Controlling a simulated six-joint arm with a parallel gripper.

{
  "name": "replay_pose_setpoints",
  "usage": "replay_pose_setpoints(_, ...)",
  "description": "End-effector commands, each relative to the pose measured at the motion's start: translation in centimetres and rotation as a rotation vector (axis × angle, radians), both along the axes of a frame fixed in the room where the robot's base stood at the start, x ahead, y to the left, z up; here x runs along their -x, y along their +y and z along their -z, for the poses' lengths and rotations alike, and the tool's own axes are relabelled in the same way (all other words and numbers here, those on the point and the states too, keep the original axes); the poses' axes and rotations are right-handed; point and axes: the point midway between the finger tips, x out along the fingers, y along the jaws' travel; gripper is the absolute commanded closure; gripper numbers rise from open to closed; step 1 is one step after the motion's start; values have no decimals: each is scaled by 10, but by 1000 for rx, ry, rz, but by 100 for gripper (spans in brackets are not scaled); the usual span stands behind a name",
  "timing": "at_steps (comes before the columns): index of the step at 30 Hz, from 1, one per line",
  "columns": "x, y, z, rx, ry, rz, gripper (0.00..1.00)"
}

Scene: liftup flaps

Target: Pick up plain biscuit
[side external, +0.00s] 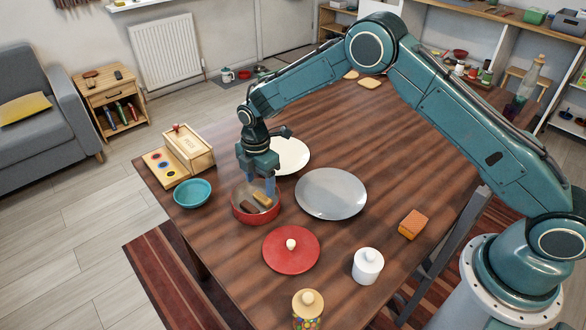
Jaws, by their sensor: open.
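A round red tin (256,216) stands open near the left edge of the table. Inside it lie a tan biscuit (262,199), which looks like the plain one, and a darker brown biscuit (249,208) to its left. My gripper (256,188) points down over the tin. Its jaws are open, with the fingertips at or just inside the tin's rim. The tan biscuit shows below and between the fingers. I cannot tell whether a finger touches it.
A red lid (276,258) lies in front of the tin. A grey plate (331,194) is to the right, a white plate (291,155) behind, a teal bowl (192,194) and wooden box (190,148) to the left. A white jar (367,268) and sponge (413,223) stand front right.

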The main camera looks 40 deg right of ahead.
Motion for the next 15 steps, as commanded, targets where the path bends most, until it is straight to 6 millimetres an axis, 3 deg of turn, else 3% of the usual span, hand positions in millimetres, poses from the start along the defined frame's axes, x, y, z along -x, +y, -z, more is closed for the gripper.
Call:
replay_pose_setpoints(5,1,0,9,0,2,0,38)
replay_pose_setpoints(15,1,0,45,-1,2,1,38)
